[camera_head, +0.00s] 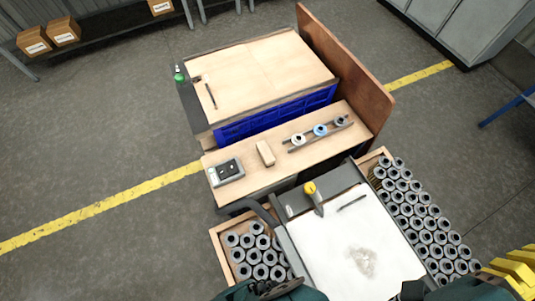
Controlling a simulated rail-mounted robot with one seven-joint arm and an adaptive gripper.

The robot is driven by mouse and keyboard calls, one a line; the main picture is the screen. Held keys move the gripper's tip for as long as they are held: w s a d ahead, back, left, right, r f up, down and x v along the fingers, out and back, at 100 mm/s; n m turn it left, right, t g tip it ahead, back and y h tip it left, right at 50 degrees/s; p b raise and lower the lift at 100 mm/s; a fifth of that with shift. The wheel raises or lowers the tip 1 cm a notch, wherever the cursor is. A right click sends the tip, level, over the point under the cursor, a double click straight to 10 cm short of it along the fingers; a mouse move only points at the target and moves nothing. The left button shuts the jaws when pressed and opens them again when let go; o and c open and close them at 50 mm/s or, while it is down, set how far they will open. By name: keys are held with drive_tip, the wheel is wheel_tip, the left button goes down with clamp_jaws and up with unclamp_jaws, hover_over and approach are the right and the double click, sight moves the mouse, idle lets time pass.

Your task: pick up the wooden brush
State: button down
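A small light-wood block (265,153), the likeliest match for the wooden brush, lies on the narrow wooden shelf in the middle of the view. Its bristles cannot be made out at this size. It lies between a grey box with dials and a rack of rings, apart from both. Nothing covers it. My gripper cannot be made out in this view.
The grey dial box (226,172) is left of the block, the ring rack (319,132) right. A brown upright panel (345,70) bounds the right side. Crates of grey cartridges (257,254) flank a white work surface (330,250) holding a yellow-topped tool (314,196).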

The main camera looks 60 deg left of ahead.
idle(0.4)
drive_tip(key=shift+c, duration=1.4)
unclamp_jaws()
drive_tip(key=shift+s, duration=0.1)
drive_tip(key=shift+a, duration=0.1)
